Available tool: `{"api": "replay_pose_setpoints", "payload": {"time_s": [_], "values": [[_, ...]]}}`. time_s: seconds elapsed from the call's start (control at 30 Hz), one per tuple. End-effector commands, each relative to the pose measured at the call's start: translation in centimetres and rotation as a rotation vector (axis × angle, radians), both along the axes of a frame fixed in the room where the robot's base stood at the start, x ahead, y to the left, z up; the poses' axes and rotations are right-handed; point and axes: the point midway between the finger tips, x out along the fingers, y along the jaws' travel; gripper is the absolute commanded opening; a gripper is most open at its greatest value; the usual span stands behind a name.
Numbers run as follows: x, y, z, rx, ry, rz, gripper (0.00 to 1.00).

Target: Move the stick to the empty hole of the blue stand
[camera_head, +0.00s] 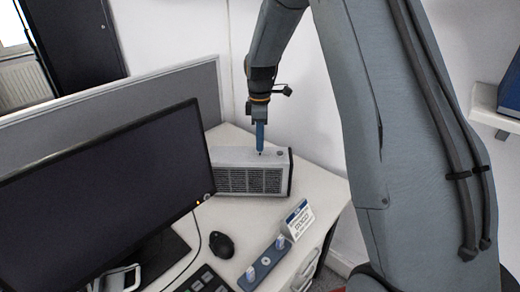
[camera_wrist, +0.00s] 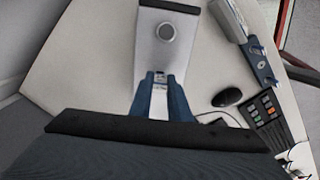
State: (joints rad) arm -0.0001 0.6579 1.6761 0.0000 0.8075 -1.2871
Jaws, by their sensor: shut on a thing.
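My gripper (camera_head: 260,148) points down over the top of a silver box with a dark grille (camera_head: 250,172). It is shut on the stick, a small pale piece (camera_wrist: 159,101) between the blue fingertips in the wrist view; the fingers hide most of it. The tip is at or just above the box top; I cannot tell if it touches. In the wrist view, a round grey disc (camera_wrist: 167,32) is on the box top, ahead of the fingers. The blue stand (camera_head: 264,262) lies on the desk at front right, with small pale pieces near both ends.
A white card sign (camera_head: 298,220) stands beside the blue stand. A black mouse (camera_head: 221,244) and a keyboard (camera_head: 205,281) lie left of it. A large monitor (camera_head: 100,195) fills the left. Bare desk lies between the box and the stand.

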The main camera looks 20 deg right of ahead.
Motion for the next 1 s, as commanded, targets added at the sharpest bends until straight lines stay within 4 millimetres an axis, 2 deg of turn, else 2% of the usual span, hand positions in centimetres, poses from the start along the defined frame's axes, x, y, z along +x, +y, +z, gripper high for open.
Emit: {"api": "replay_pose_setpoints", "payload": {"time_s": [0.5, 1.0], "values": [[0.0, 0.0, 2.9, 0.000, 0.000, 0.000, 0.00], [-0.4, 0.1, 2.9, 0.000, 0.001, 0.000, 0.00]]}}
